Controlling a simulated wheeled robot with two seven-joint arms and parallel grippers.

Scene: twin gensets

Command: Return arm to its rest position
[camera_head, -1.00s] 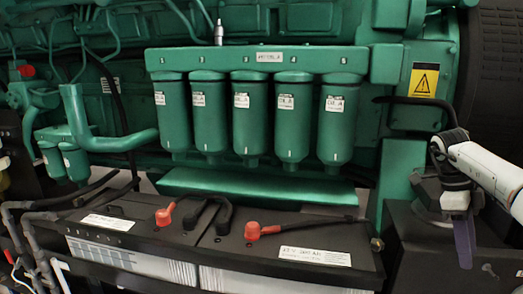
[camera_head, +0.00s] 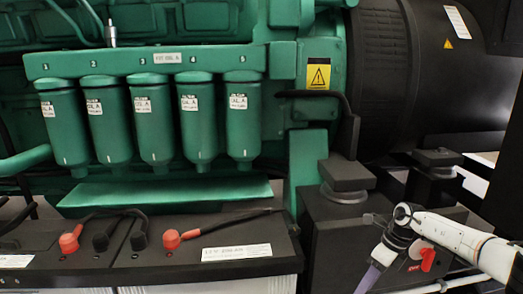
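My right arm (camera_head: 455,238), white with dark joints, comes in from the right side of the view. It reaches over the black frame beside the genset. My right gripper (camera_head: 368,278) is at its end, low in the picture, tilted down and to the left. Its fingers are seen nearly edge-on and run to the bottom edge, so whether they are open or shut cannot be told. I see no object in it. My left arm and gripper are not in view.
The green genset carries a row of several oil filters (camera_head: 153,122). Black-topped batteries (camera_head: 110,258) with red terminal caps stand in front. Black mounts (camera_head: 347,175) rise behind my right arm. A red part (camera_head: 428,259) sits close beside the arm. A black round housing (camera_head: 405,80) is behind.

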